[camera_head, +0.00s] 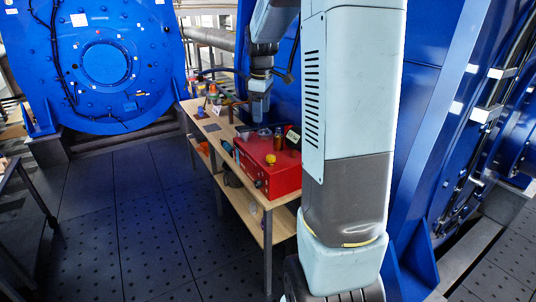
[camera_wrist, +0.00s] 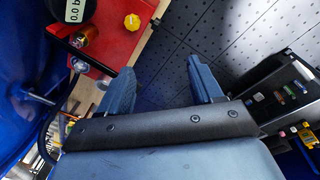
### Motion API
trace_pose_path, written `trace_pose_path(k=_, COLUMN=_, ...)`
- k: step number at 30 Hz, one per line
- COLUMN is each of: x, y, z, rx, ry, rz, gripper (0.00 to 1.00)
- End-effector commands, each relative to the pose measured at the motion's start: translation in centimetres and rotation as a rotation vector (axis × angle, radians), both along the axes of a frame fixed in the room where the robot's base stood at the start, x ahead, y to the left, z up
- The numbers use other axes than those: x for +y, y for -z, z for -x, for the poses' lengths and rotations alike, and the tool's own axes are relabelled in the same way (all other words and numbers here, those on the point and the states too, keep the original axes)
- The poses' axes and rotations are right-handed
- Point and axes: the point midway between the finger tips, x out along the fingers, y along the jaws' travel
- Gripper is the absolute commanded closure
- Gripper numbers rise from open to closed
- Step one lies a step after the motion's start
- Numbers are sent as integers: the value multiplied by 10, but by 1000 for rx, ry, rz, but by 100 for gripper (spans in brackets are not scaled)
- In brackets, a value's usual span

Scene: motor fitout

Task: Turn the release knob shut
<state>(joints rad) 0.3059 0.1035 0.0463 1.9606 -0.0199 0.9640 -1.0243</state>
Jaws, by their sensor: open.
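The wooden bench (camera_head: 258,196) holds bottles and small tools farther back. Large blue motor housings (camera_head: 104,60) stand behind and to the right. The dark tiled floor (camera_head: 150,215) is clear left of the bench. A metal rail (camera_head: 35,195) stands at far left.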

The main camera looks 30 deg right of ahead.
Motion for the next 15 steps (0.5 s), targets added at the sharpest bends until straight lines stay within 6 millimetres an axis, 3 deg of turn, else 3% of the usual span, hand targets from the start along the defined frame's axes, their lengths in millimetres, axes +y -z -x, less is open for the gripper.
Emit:
trace_pose_path(k=7, x=-45, y=51, z=-44, rx=78, ry=-146, rz=-15, gripper=35)
trace_pose_path(k=15, x=-68, y=78, z=-62, rx=111, ry=-228, rz=-28, gripper=35)
